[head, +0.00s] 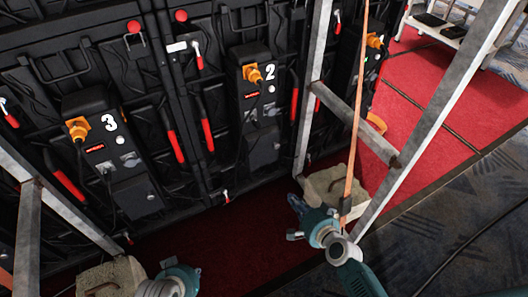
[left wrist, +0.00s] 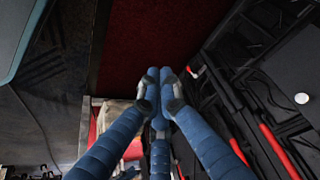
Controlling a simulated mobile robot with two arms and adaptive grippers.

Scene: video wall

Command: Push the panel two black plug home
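Panel two (head: 252,110) is the black module marked "2" in the head view. An orange plug (head: 253,74) sits at its top left.
Metal frame posts (head: 313,85) and a slanting brace stand before the wall, with an orange strap (head: 356,110) hanging down. Concrete-coloured weights (head: 330,187) sit at the frame's foot. Panel three (head: 105,150) is left. Red handles stick out between panels.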

